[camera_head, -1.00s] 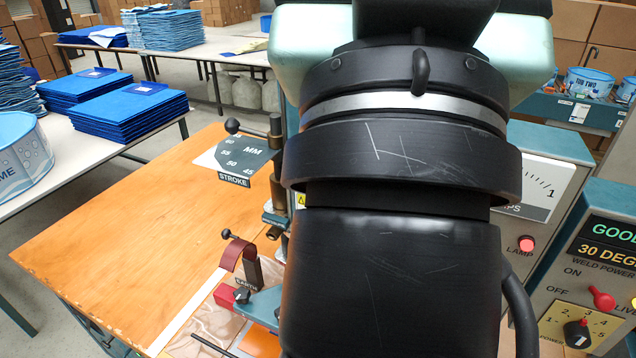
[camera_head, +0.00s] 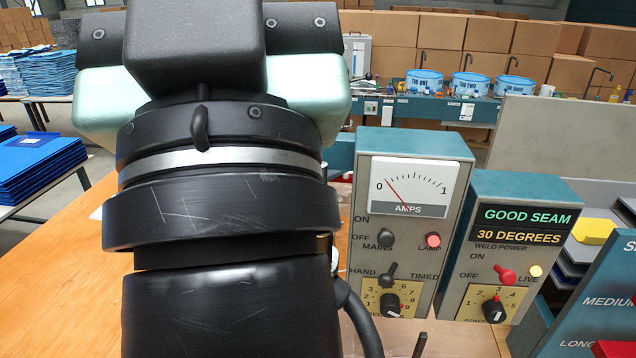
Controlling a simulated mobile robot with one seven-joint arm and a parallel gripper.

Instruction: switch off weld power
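The weld power switch (camera_head: 505,274) is a red lever on the grey-green box at right, beneath the GOOD SEAM and 30 DEGREES displays. ON and OFF are printed to its left. Its tip seems to lean up and left, but its exact setting is hard to tell. The yellow LIVE lamp (camera_head: 536,271) beside it looks lit. A black power dial (camera_head: 494,311) sits below.
The neighbouring mains box (camera_head: 410,262) carries an amps meter, a red lamp and black knobs. A blue board (camera_head: 610,300) with a red knob stands at right front. A wooden table (camera_head: 60,280) lies at left, with tubs on a bench (camera_head: 430,108) behind.

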